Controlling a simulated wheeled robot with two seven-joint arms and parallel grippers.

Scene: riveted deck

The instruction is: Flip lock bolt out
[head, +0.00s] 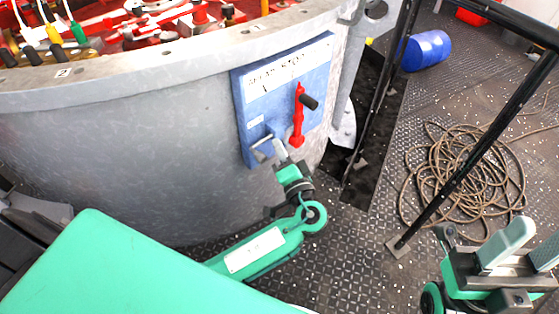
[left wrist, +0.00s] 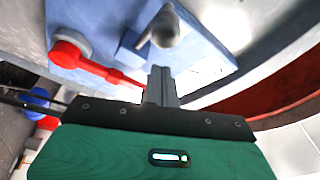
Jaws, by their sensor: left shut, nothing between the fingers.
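The blue lock panel (head: 262,88) is fixed to the curved grey wall. A grey metal lock bolt (head: 262,146) sits at its lower left corner. In the left wrist view the rounded metal part (left wrist: 165,28) stands out from the panel (left wrist: 100,28), just beyond the fingertips. A red lever (head: 298,118) with a black knob is right of the bolt. My left gripper (head: 279,150) is shut and empty, close beside the bolt; contact cannot be told. Its closed fingers (left wrist: 162,82) show in the left wrist view. My right gripper (head: 527,247) is open and empty, far from the panel.
The grey round housing (head: 130,135) fills the left, with red parts and cables on top. A black railing (head: 475,140) stands at right. A coiled rope (head: 460,175) and a blue drum (head: 427,50) lie on the riveted deck beyond it.

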